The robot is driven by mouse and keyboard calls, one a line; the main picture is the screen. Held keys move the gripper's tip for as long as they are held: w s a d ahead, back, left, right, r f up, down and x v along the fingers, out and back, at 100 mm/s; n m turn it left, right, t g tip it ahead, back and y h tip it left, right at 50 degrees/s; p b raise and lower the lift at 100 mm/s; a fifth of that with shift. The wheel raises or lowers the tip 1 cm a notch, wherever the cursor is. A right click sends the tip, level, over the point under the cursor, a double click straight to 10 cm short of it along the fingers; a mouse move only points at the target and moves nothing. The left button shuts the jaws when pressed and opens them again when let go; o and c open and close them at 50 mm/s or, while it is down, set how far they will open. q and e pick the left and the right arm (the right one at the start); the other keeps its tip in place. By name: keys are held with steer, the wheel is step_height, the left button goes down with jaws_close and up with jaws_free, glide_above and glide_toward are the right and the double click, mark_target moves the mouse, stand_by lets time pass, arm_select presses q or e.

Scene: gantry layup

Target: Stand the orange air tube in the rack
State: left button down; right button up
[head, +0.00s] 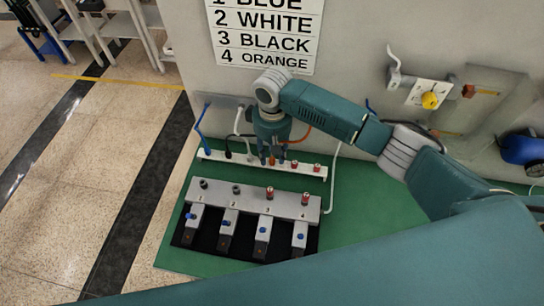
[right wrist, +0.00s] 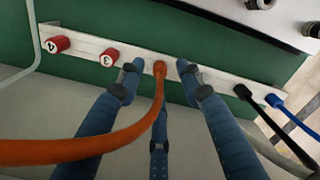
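The orange air tube (right wrist: 155,110) arches in from the left in the right wrist view, and its end meets the white rack (right wrist: 86,45). In the head view a short stretch of the orange tube (head: 301,137) shows beside my right gripper (head: 270,160), which hangs over the white rack (head: 210,154). In the right wrist view my right gripper (right wrist: 158,80) has its fingers spread on both sides of the tube end, with gaps to it. I cannot tell how deep the end sits. My left gripper is not in view.
Black (right wrist: 243,92) and blue (right wrist: 273,100) tubes stand in the rack, with red caps (right wrist: 108,57) at its other end. A grey block (head: 253,203) with numbered stations stands in front on the green mat (head: 345,200). A wall sign (head: 262,35) lists colours.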

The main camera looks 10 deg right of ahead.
step_height(320, 180, up, 10)
steer(key=shift+f, duration=0.2)
steer(key=shift+s+f, duration=0.1)
stand_by(0.5)
